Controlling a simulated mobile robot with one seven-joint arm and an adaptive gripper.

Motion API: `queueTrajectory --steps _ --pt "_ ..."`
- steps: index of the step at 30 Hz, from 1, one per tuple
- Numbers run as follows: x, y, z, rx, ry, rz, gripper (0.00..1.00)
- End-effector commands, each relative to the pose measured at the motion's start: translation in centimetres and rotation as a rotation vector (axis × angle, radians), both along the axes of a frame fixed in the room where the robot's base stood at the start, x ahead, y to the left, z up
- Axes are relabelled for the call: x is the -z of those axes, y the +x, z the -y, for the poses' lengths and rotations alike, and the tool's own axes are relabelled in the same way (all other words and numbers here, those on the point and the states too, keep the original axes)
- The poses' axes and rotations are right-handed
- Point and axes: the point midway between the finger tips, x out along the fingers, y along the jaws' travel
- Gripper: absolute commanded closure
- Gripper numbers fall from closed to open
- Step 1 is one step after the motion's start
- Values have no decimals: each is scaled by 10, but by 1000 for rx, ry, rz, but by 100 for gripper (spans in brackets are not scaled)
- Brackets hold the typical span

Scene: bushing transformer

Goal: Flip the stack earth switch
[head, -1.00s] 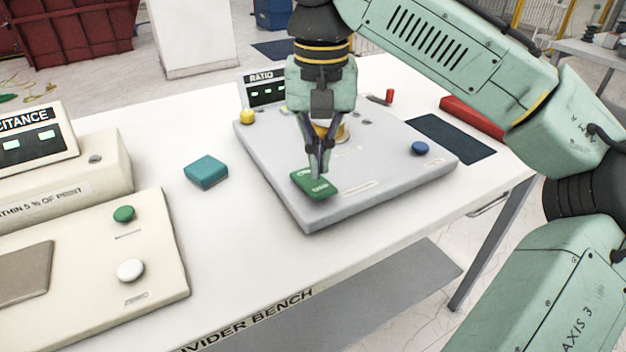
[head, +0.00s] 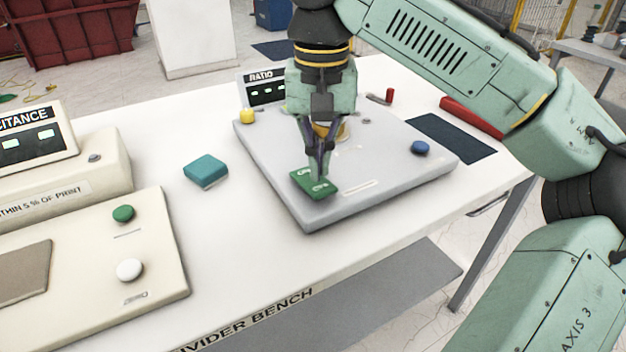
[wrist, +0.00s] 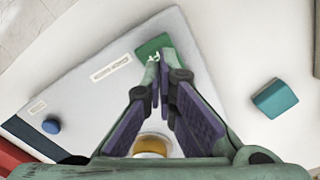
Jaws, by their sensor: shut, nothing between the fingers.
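A green rocker-like piece (head: 312,190) with white lettering sits at the near left corner of the grey panel (head: 270,165); I take it to be the stack earth switch. My gripper (head: 318,180) points down at it, fingers together and empty. The fingertips are at the piece and appear to touch it, though contact is hard to confirm. In the wrist view the green piece (wrist: 148,48) lies just beyond the fingertips (wrist: 160,56), which hide part of it. A brass-coloured round part (wrist: 150,146) of the panel sits below the fingers there.
A yellow knob (head: 247,117), blue knob (head: 419,148) and small red part (head: 390,95) stand on or near the panel. A teal block (head: 206,171) lies on the bench to the left. A ratio display (head: 265,90) stands behind; a cream capacitance unit (head: 75,180) is at left.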

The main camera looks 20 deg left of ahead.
Motion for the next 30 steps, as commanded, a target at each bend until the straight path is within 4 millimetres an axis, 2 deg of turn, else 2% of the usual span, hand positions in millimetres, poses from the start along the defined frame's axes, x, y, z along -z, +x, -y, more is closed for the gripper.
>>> queueTrajectory --steps 30 --pt "16 0 0 0 0 -1 100"
